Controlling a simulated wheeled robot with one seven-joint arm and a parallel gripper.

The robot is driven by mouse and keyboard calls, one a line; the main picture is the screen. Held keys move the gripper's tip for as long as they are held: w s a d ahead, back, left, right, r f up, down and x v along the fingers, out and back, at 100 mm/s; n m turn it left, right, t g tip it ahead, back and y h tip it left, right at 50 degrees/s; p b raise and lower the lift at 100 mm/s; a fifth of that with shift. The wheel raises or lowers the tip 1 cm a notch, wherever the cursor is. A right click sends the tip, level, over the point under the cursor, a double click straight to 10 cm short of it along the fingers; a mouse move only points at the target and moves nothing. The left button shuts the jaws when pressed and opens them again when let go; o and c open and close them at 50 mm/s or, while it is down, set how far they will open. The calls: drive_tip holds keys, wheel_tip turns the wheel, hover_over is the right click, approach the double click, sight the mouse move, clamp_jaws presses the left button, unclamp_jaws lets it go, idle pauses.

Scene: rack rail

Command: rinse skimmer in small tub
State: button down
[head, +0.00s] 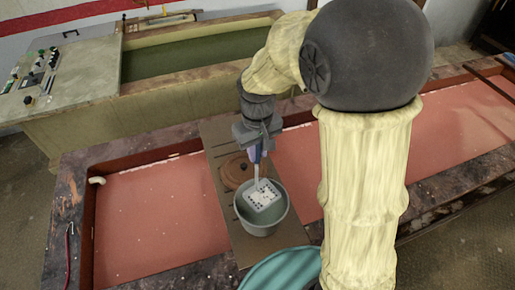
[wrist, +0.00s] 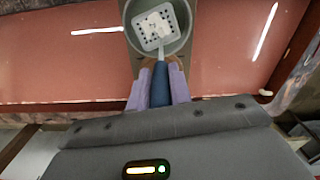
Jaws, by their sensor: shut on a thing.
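My gripper (head: 256,150) is shut on the blue handle of the skimmer (head: 262,195). The skimmer hangs down from the gripper, its pale square perforated head at the mouth of the small grey tub (head: 279,221). In the wrist view the purple-grey fingers (wrist: 158,88) close on the blue handle, and the skimmer head (wrist: 153,28) appears within the rim of the tub (wrist: 186,42). White bits lie on the head. I cannot tell whether the head touches the water.
The tub stands on a brown board (head: 219,158) laid across a long basin of reddish liquid (head: 150,215). A round brown lid (head: 235,171) lies behind the tub. A teal round container (head: 280,272) is in front. A green-filled vat (head: 195,52) stands behind.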

sight(257, 163)
wheel_tip(257, 163, down, 10)
drive_tip(key=b, duration=0.6)
drive_tip(key=shift+r+b, duration=0.2)
drive_tip(key=shift+b, duration=0.1)
drive_tip(key=shift+r, duration=0.1)
drive_tip(key=shift+r+p, duration=0.55)
drive_tip(key=shift+p, duration=0.05)
drive_tip(key=shift+f, duration=0.15)
drive_tip(key=shift+f+b, duration=0.75)
drive_tip(key=shift+f, duration=0.15)
drive_tip(key=shift+r, duration=0.1)
drive_tip(key=shift+r+p, duration=0.95)
drive_tip(key=shift+r, duration=0.05)
drive_tip(key=shift+f, duration=0.15)
